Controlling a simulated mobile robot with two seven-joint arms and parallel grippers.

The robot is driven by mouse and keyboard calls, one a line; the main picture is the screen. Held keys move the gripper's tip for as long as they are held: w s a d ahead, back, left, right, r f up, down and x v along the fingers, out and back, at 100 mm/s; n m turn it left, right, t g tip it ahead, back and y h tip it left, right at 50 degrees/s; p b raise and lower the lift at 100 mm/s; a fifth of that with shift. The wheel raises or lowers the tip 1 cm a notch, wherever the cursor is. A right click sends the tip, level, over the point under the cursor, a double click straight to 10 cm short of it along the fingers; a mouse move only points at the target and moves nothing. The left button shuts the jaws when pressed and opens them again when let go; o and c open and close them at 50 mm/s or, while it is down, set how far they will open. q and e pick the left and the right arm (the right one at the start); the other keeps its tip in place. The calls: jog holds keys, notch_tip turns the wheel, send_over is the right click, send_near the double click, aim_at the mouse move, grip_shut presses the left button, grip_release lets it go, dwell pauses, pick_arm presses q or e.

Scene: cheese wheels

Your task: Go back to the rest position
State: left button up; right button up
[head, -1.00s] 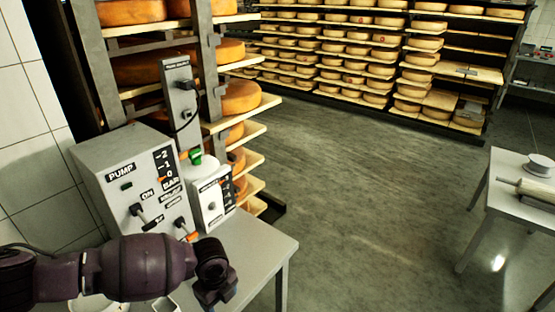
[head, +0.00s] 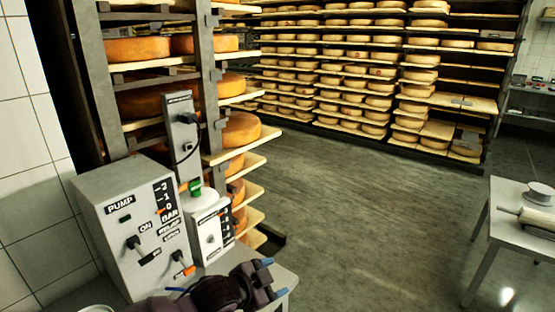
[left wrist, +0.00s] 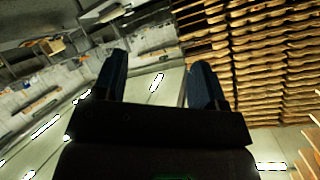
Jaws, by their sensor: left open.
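My left gripper (head: 274,277) shows low in the head view, at the front of the small table with the pump box. Its two blue-tipped fingers are apart, pointing right, with nothing visible between them. In the left wrist view the same gripper (left wrist: 160,62) is open and empty, with the room's ceiling and shelves of cheese behind it. My right gripper is in neither view.
The grey pump box (head: 128,225) and a smaller control box (head: 211,235) stand close behind my left arm. A cheese rack (head: 215,85) rises behind them. Open floor (head: 350,210) lies to the right, before a side table (head: 510,205) with a rolling pin.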

pick_arm(q)
jog(key=s+a+f+n+t+y, duration=0.3)
jog(key=s+a+n, duration=0.15)
jog(key=a, duration=0.45)
jog(key=s+a+f+n+t+y, duration=0.2)
jog(key=s+a+f+n+y, duration=0.15)
jog(key=a+n, duration=0.4)
jog(key=s+a+f+n+g+y, duration=0.1)
jog(key=s+a+f, duration=0.4)
jog(key=s, duration=0.3)
jog(key=s+a+f+n+g+y, duration=0.1)
jog(key=s+a+f, duration=0.4)
jog(key=s, duration=0.3)
jog(key=shift+s+g+y, duration=0.2)
jog(key=shift+g+y, duration=0.15)
jog(key=shift+g, duration=0.05)
